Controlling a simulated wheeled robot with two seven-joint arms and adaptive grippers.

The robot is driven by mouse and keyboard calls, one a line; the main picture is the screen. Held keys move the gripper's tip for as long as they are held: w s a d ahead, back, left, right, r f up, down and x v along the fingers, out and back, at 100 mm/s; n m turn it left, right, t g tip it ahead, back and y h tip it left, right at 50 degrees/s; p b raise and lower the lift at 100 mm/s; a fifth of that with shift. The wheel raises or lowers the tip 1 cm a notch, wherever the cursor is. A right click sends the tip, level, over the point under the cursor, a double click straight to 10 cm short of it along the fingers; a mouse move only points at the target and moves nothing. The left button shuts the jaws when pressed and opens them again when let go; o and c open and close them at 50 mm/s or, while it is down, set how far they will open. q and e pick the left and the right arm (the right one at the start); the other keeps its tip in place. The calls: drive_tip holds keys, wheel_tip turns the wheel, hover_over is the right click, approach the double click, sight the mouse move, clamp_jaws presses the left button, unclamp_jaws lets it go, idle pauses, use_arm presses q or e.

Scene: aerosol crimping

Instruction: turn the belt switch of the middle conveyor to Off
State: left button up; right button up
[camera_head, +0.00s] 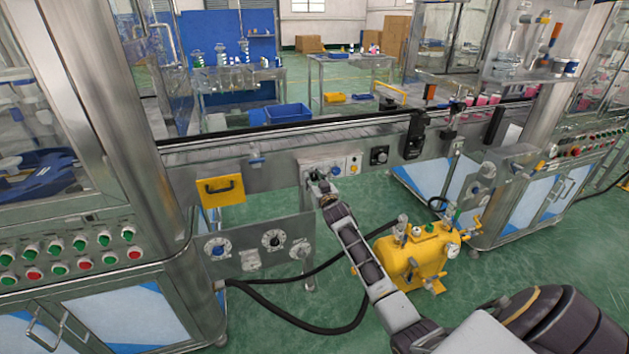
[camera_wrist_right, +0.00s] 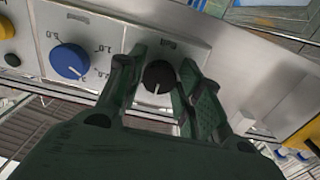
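The middle conveyor's control panel (camera_head: 342,166) is on the front of the belt frame. In the right wrist view, a round black knob with a white pointer line (camera_wrist_right: 158,77) sits on it, the pointer aimed down in the picture. My right gripper (camera_head: 318,182) is at the left part of this panel. In the right wrist view, its two fingers (camera_wrist_right: 163,72) stand on either side of the black knob, very close to it; whether they press on it I cannot tell. In the head view the gripper hides the knob. My left gripper is not in view.
A blue knob (camera_wrist_right: 69,60) sits beside the black one on the panel. A yellow handled plate (camera_head: 221,191) is to the left. A lower panel with knobs (camera_head: 260,246) hangs below. A yellow tank (camera_head: 412,258) with black hoses stands on the green floor near my right arm.

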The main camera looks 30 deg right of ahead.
drive_tip(key=c, duration=0.4)
drive_tip(key=shift+c, duration=0.3)
drive_tip(key=shift+n, duration=0.5)
drive_tip(key=shift+n+p, duration=0.5)
drive_tip(key=shift+r+n, duration=0.1)
drive_tip(key=shift+n, duration=0.3)
drive_tip(key=shift+n+p, duration=0.35)
drive_tip(key=shift+n, duration=2.95)
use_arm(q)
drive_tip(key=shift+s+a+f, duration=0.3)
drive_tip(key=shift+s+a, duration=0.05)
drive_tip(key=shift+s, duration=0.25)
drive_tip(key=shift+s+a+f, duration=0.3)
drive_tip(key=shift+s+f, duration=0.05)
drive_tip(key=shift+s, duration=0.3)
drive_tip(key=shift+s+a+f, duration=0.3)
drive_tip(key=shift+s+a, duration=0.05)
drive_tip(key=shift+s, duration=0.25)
use_arm(e)
drive_tip(key=shift+n, duration=0.3)
